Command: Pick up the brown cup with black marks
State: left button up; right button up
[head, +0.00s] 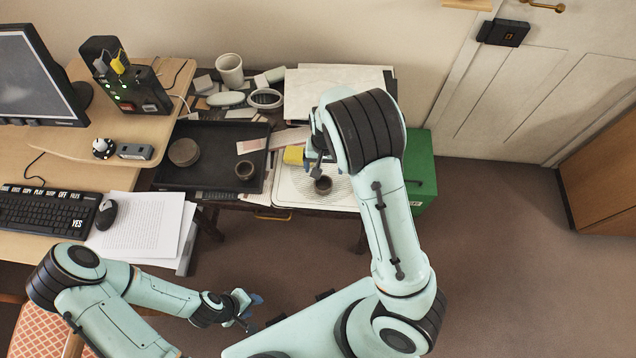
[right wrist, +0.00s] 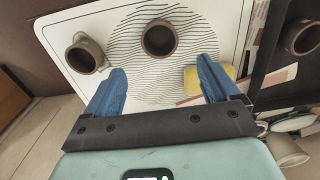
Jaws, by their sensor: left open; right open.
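Brown cups with dark insides are in view; I cannot make out black marks on any. One cup (head: 323,186) stands on the white patterned board (head: 290,190). In the right wrist view this is likely the middle cup (right wrist: 159,38), just ahead of and between my right fingertips. Another cup with a handle (right wrist: 86,54) stands left of it on the board; my right arm hides it in the head view. A third cup (head: 245,170) is on the black tray, also at the right of the wrist view (right wrist: 301,37). My right gripper (right wrist: 161,68) is open and empty. My left gripper (head: 248,308) is open, away from the table.
A yellow sponge (right wrist: 222,80) lies by my right finger. A white pot (head: 229,69) and stacked papers (head: 318,80) are behind. A green cabinet (head: 424,165) stands right; floor there is clear.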

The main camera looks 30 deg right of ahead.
aim_at(323, 187)
jog(key=f, duration=1)
jog(key=shift+s+a+f+b, duration=0.15)
jog(key=shift+s+f+b, duration=0.05)
jog(key=shift+f+b, duration=0.2)
jog(key=c, duration=1.1)
